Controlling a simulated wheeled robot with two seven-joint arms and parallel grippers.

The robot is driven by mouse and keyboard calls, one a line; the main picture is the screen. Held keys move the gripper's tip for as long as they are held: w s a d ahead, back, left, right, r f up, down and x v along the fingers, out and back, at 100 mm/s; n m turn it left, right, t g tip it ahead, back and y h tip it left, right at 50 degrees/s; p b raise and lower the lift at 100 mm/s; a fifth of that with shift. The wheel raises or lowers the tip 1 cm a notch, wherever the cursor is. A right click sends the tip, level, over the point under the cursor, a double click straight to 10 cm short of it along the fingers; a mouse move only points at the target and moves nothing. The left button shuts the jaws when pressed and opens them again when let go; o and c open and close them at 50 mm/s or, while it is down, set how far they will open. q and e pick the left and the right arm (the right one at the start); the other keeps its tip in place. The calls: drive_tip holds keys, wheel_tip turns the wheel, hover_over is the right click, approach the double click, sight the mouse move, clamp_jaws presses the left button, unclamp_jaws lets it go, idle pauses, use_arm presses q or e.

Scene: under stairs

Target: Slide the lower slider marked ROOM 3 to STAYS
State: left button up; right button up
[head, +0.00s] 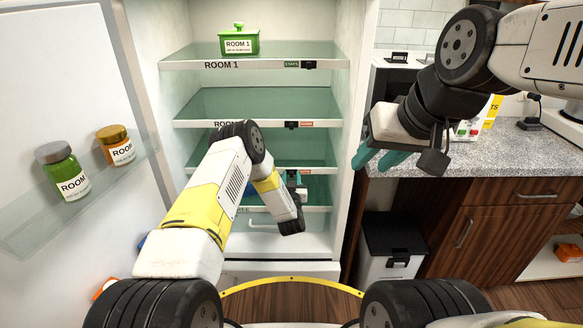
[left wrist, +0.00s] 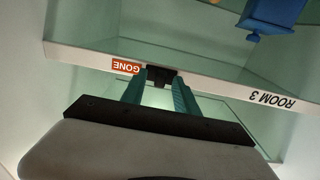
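The ROOM 3 slider (left wrist: 161,76) is a small black block on the white front strip of a glass fridge shelf. The left wrist view is upside down; the red GONE mark (left wrist: 126,67) shows beside the slider, and the ROOM 3 label (left wrist: 271,100) is further along the strip. No STAYS mark shows on this strip. My left gripper (left wrist: 160,80) has its teal fingers on both sides of the slider, apparently touching it. In the head view my left gripper (head: 292,180) is at the third shelf, partly hidden by its arm. My right gripper (head: 376,160) is open and empty, right of the fridge.
A green ROOM 1 pot (head: 239,41) stands on the top shelf. A blue pot (left wrist: 272,14) shows below the strip. The open door on the left holds a green jar (head: 63,172) and an orange jar (head: 116,146). A counter (head: 480,150) stands at right.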

use_arm(q)
drive_tip(key=shift+c, duration=0.3)
clamp_jaws()
drive_tip(key=shift+d, duration=0.1)
idle(1.1)
